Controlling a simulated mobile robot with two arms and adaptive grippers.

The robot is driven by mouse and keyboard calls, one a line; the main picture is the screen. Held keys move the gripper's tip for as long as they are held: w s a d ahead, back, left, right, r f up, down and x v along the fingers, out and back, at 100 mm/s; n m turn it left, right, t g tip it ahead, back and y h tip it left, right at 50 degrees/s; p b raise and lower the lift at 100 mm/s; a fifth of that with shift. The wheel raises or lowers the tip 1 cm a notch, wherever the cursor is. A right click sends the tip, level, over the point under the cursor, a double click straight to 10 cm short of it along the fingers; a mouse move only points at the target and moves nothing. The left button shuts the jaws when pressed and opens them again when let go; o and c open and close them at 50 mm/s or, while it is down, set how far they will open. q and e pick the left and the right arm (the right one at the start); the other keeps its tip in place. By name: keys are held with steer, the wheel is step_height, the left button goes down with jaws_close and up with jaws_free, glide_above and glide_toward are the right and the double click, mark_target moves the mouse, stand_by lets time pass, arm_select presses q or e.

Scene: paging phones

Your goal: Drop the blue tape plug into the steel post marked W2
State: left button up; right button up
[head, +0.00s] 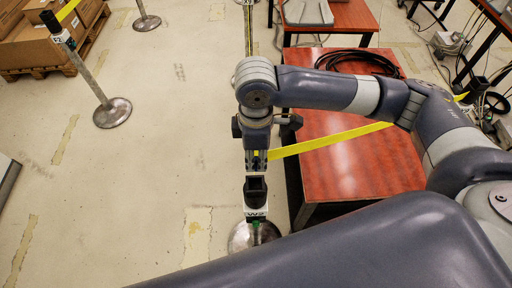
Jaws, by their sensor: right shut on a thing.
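The steel post marked W2 (256,213) stands upright below my right gripper in the head view. It has a black head, a white label and a round steel base. My right gripper (257,165) points down, just above the post's black head, and is shut on the tape plug at the end of a yellow tape. The plug is mostly hidden between the fingers, and I cannot make out any blue on it. The yellow tape (335,138) runs from the gripper to the right, over a red table, to behind my right arm. My left gripper is not in view.
The red-brown table (350,172) stands right of the post, with a coiled black cable (355,60) at its back. Another post (103,85) with yellow tape stands at the upper left, near boxes (45,45) on a pallet.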

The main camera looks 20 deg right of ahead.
steer(key=shift+f, duration=0.2)
step_height(320, 180, down, 5)
steer(key=b, duration=0.6)
steer(key=shift+r, duration=0.15)
steer(key=shift+f+b, duration=0.35)
steer(key=shift+f, duration=0.45)
step_height(320, 180, down, 4)
steer(key=shift+r+b, duration=0.2)
steer(key=shift+b, duration=0.3)
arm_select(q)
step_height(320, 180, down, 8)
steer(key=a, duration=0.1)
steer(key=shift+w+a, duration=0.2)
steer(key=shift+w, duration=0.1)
arm_select(e)
steer(key=shift+f, duration=0.8)
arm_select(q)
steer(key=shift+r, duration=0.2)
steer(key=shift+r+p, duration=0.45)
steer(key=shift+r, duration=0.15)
arm_select(e)
steer(key=shift+r, duration=0.1)
